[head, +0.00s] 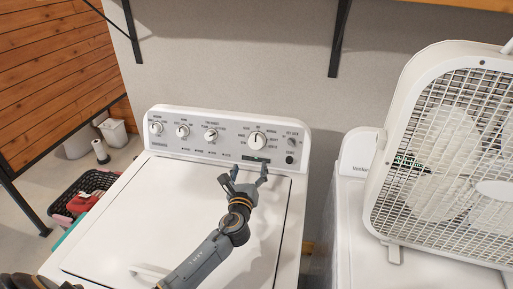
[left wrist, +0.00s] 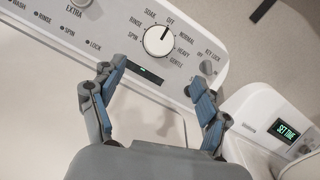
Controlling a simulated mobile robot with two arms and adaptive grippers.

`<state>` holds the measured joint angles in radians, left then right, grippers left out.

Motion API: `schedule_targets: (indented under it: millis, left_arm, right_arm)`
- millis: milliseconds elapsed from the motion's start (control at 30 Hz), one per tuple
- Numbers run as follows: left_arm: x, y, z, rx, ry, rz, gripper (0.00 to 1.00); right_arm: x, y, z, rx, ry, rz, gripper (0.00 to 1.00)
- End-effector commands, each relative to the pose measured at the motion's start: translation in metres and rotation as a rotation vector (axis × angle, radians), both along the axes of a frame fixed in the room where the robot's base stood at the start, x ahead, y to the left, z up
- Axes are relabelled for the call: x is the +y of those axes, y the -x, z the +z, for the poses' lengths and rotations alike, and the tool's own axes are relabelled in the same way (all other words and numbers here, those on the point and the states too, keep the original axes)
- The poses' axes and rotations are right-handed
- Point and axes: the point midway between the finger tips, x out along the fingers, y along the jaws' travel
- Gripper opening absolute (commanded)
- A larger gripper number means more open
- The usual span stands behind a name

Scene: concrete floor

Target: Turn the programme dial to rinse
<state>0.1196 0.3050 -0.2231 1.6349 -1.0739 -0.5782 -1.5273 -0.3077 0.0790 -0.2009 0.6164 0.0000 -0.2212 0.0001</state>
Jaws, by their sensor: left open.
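The programme dial (head: 257,140) is the large white knob at the right of the washer's control panel (head: 185,146). In the left wrist view the dial (left wrist: 158,41) is ringed by SPIN, RINSE, SOAK, OFF, NORMAL, HEAVY and GENTLE. Its dark line points up and right, at OFF; RINSE lies to the left. My left gripper (head: 249,170) is open and empty, just in front of and below the dial, not touching it. In the left wrist view its two fingers (left wrist: 156,80) are spread wide below the dial. My right gripper is not in view.
Several smaller knobs (head: 182,131) line the panel to the left, and a key lock knob (left wrist: 206,67) sits right of the dial. A white box fan (head: 390,170) stands on the neighbouring machine (head: 350,205). A black basket (head: 92,181) with cloths stands at left.

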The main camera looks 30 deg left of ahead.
Motion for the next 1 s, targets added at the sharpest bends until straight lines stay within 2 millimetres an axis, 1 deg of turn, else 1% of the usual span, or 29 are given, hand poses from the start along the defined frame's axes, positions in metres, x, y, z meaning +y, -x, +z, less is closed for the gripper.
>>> schedule_targets:
  millis: [33, 167, 267, 400, 600, 700, 800, 1000]
  left_arm:
    - [0.001, -0.002, -0.003, -0.001, 0.000, 0.000, 0.76]
    - [0.005, -0.012, 0.000, -0.002, -0.001, 0.001, 0.76]
    - [0.010, -0.029, 0.000, -0.002, 0.000, 0.002, 0.76]
    - [0.020, -0.057, 0.000, -0.001, 0.001, 0.002, 0.76]
    - [0.033, -0.095, -0.002, -0.002, 0.001, 0.002, 0.76]
    - [0.038, -0.109, -0.002, -0.002, 0.000, 0.002, 0.76]
    - [0.042, -0.120, -0.003, -0.002, -0.001, 0.001, 0.76]
    - [0.045, -0.130, -0.002, 0.000, 0.001, 0.000, 0.76]
  right_arm:
    - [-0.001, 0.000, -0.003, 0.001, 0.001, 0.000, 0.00]
    - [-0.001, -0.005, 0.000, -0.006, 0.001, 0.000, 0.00]
    - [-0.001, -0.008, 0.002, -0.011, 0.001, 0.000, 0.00]
    - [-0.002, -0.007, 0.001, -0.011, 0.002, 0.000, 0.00]
    - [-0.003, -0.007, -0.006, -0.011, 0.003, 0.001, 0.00]
    - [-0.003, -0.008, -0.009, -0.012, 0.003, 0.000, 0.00]
    - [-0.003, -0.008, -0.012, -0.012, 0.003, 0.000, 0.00]
    - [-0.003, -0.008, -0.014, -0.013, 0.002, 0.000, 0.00]
